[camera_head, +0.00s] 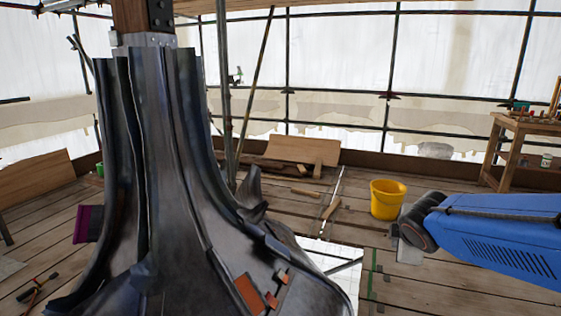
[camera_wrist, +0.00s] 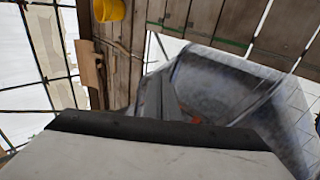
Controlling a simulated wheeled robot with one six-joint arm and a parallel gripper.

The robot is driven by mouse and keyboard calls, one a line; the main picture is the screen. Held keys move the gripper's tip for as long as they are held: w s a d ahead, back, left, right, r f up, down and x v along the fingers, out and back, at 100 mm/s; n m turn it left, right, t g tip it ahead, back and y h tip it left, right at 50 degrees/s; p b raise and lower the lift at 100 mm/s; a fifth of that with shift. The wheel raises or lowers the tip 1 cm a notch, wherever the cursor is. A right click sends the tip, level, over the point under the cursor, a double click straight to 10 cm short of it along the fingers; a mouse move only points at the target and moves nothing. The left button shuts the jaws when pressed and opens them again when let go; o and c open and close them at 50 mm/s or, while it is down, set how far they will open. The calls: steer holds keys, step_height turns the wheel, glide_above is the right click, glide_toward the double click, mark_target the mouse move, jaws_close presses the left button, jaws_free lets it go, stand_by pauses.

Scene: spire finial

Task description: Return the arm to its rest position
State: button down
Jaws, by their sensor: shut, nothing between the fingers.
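My arm shows as a blue link (camera_head: 500,235) with a dark rounded end, reaching in from the right edge in the head view. It is apart from the dark lead-clad spire (camera_head: 150,170), with open deck between them. I cannot make out my gripper's fingers in either view. In the wrist view, a large pale shape with a dark edge fills the bottom; I cannot tell what it is. Behind it the flared grey foot of the spire (camera_wrist: 245,85) shows.
A yellow bucket (camera_head: 387,199) stands on the plank deck near my arm's end. A wooden workbench (camera_head: 525,125) with items on it is at the far right. Scaffold poles and white sheeting enclose the deck. Small red-brown pieces (camera_head: 250,293) lie on the spire's lower flare.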

steer(key=s+a+f+m+g+y, duration=0.1)
steer(key=s+m+g, duration=0.1)
steer(key=s+m, duration=0.5)
steer(key=s+a+f+m+g+y, duration=0.1)
steer(key=s+m, duration=0.6)
steer(key=s, duration=0.9)
steer(key=shift+a+g, duration=0.3)
steer(key=shift+g, duration=0.1)
